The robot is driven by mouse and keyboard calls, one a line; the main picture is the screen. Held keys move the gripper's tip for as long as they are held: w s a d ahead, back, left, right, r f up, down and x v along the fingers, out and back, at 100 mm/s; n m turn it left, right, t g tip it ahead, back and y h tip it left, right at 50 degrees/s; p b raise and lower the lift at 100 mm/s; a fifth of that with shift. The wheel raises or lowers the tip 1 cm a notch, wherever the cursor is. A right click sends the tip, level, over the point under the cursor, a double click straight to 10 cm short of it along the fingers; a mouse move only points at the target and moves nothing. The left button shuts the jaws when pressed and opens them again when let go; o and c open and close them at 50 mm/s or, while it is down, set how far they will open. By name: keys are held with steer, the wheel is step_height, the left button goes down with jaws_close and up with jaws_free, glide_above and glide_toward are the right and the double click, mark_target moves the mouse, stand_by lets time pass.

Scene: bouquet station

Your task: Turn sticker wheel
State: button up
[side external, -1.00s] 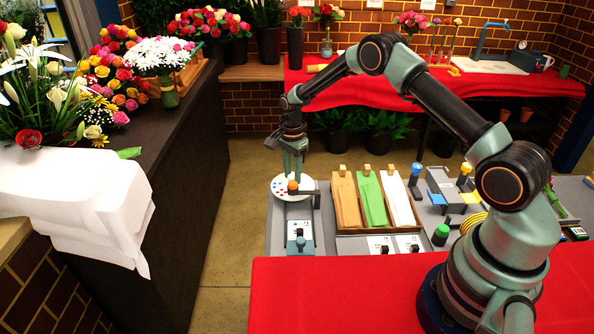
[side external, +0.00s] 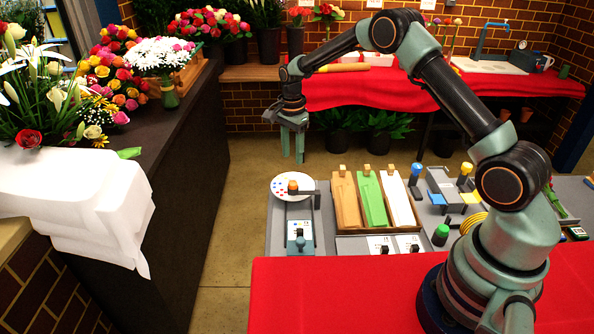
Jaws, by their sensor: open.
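The sticker wheel (side external: 281,191) is a round white disc with coloured dots, at the back left corner of the grey work surface. An orange knob (side external: 292,186) stands on it, right of its middle. A dark bracket reaches over its right side. My gripper (side external: 292,159) is open and empty, with its fingers pointing down. It hangs above and behind the wheel, apart from it. The whole face of the wheel except under the knob and bracket is in sight.
A small grey-blue switch unit (side external: 299,238) stands in front of the wheel. Right of it a wooden tray (side external: 347,231) holds brown, green and white strips. A dark counter (side external: 180,190) with flowers is at the left. Open floor lies behind the wheel.

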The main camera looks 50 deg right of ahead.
step_height(320, 180, up, 5)
stand_by(0.3)
steer(key=shift+r, duration=0.1)
steer(key=s+a+r+n+t, duration=0.1)
steer(key=s+a+r+n, duration=0.3)
steer(key=r, duration=0.3)
steer(key=s+a+r+n+t, duration=0.1)
steer(key=s+r+n+t, duration=0.1)
steer(key=s+r+n, duration=0.4)
steer(key=s+a+r+n+t, duration=0.1)
steer(key=s+a+n, duration=0.1)
steer(key=s+n, duration=0.2)
steer(key=s+a+r+n+t, duration=0.1)
steer(key=s+n, duration=0.3)
steer(key=s, duration=0.5)
steer(key=shift+s+a+r+t, duration=0.3)
steer(key=shift+s+a, duration=0.1)
steer(key=shift+a, duration=0.1)
